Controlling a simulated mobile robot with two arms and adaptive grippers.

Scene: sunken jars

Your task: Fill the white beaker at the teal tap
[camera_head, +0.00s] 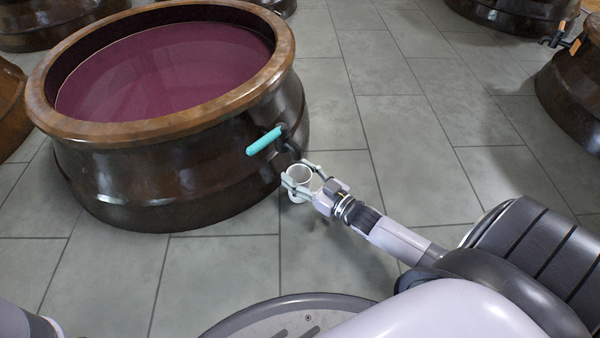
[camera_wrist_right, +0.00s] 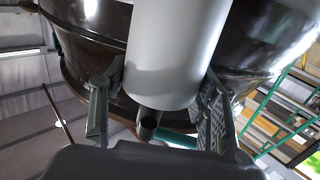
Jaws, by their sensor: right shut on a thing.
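The white beaker (camera_head: 298,190) is upright in my right gripper (camera_head: 297,174), off the side of the large brown jar (camera_head: 190,170). My right gripper is shut on it, with one finger on each side; the beaker (camera_wrist_right: 175,50) fills the middle of the right wrist view between the fingers (camera_wrist_right: 155,100). The teal tap (camera_head: 264,140) on the jar has its handle pointing left, and its dark spout is close above the beaker's rim. No liquid stream shows; the beaker's contents are too small to tell. In the wrist view the teal handle (camera_wrist_right: 180,139) shows behind the beaker. My left gripper is out of view.
The jar has a wide wooden rim (camera_head: 285,60) and holds dark red liquid (camera_head: 165,70). Another jar with an orange-handled tap (camera_head: 576,46) stands at the right edge. More jars stand at the back and left. The grey tiled floor (camera_head: 420,130) between them is clear.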

